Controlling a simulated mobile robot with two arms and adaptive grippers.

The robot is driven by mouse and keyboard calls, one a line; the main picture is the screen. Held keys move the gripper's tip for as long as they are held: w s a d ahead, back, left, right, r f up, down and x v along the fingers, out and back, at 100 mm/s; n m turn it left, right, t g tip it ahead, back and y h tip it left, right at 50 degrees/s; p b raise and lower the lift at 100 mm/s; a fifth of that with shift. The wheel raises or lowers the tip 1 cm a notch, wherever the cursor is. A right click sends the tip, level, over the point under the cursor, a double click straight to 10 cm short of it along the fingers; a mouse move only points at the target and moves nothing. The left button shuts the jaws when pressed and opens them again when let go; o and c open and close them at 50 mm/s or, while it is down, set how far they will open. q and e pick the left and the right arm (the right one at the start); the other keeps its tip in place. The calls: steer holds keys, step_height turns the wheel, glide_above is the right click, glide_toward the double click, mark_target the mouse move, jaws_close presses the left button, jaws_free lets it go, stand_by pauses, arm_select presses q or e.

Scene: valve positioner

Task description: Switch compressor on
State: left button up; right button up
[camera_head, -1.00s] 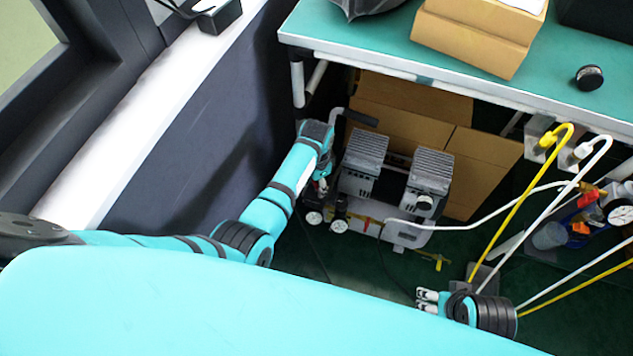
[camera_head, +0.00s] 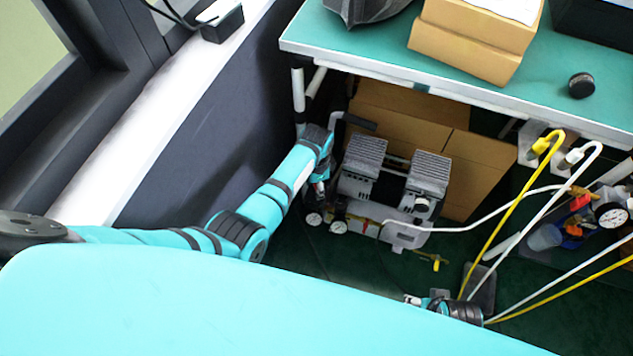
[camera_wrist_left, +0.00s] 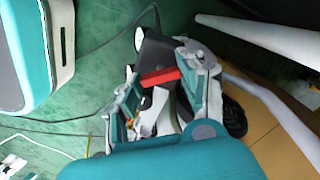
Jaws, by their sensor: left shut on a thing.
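The compressor (camera_head: 390,180) stands on the floor under the bench, with two grey ribbed heads and small gauges at its left end. My left gripper (camera_head: 318,193) reaches down at this left end. In the left wrist view its fingers (camera_wrist_left: 165,88) are on either side of a black box with a red part (camera_wrist_left: 160,77), which looks like the compressor's switch. The left gripper is shut on this black box. The exact finger contact is partly hidden. My right gripper (camera_head: 412,299) is low at the right, away from the compressor, its opening too small to tell.
The green bench top (camera_head: 440,75) overhangs the compressor. Cardboard (camera_head: 470,165) stands behind it. White and yellow hoses (camera_head: 520,205) and a pressure gauge (camera_head: 611,216) are on the right. A dark wall (camera_head: 215,130) lies close on the left.

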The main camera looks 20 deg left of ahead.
arm_select(q)
steer(key=m+p, duration=0.1)
steer(key=m, duration=0.1)
steer(key=m+p, duration=0.1)
steer(key=m, duration=0.2)
steer(key=shift+w+a+r+p, duration=0.1)
steer(key=shift+r+p, duration=0.05)
steer(key=shift+p, duration=0.2)
steer(key=shift+m+p, duration=0.3)
steer(key=shift+m, duration=1)
arm_select(e)
steer(key=s+d+f, duration=0.1)
steer(key=s+f, duration=0.5)
steer(key=f, duration=0.5)
steer(key=shift+s+f+g, duration=0.15)
steer(key=shift+s+g, duration=0.15)
steer(key=shift+g, duration=0.1)
arm_select(q)
steer(key=o, duration=1.2)
arm_select(e)
steer(key=shift+s, duration=0.1)
arm_select(q)
step_height(320, 180, up, 12)
steer(key=shift+f, duration=0.1)
